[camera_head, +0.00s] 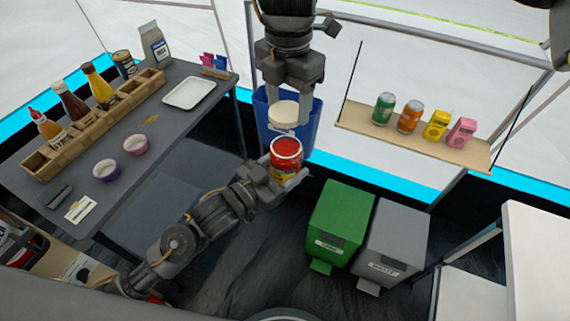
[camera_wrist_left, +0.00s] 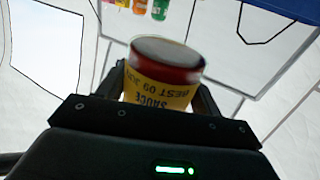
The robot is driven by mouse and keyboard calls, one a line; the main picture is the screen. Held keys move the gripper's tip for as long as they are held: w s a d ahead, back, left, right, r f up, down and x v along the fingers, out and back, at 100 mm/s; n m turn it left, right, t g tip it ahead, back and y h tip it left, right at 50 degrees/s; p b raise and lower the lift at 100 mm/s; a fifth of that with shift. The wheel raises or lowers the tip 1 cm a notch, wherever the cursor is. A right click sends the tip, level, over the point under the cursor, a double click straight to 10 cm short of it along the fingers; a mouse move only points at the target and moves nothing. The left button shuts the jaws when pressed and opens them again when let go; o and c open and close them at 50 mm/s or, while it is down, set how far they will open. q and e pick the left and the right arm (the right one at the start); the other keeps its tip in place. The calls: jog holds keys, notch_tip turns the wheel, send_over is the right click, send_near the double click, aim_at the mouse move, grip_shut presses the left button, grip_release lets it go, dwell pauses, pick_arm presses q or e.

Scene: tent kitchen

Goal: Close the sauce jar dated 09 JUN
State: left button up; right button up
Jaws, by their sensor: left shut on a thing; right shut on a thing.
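The sauce jar (camera_head: 286,151) shows red sauce in its open top. It is held up in the air between the fingers of my left gripper (camera_head: 284,178), which is shut on it. In the left wrist view the jar (camera_wrist_left: 163,75) has a yellow label reading SAUCE BEST 09 JUN, upside down in that picture. My right gripper (camera_head: 287,106) points down from the top and is shut on a round cream lid (camera_head: 284,112). The lid appears above and apart from the jar; the exact gap cannot be told. It does not show in the left wrist view.
A blue bin (camera_head: 308,118) stands behind the grippers. The grey table (camera_head: 160,128) at left bears a wooden rack (camera_head: 50,158), bottles, two bowls and a white tray (camera_head: 189,93). A shelf (camera_head: 415,138) with cans and boxes hangs right. Green (camera_head: 340,216) and grey (camera_head: 396,234) bins stand below.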

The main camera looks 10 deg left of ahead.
aim_at(288, 112)
pick_arm(q)
jog(key=shift+r, duration=0.1)
pick_arm(e)
jog(key=n, duration=0.4)
jog(key=shift+s+n, duration=0.3)
jog(key=shift+s, duration=0.05)
jog(key=shift+f, duration=0.1)
jog(key=shift+f, duration=1.85)
jog(key=shift+f, duration=0.85)
jog(key=shift+f, duration=0.6)
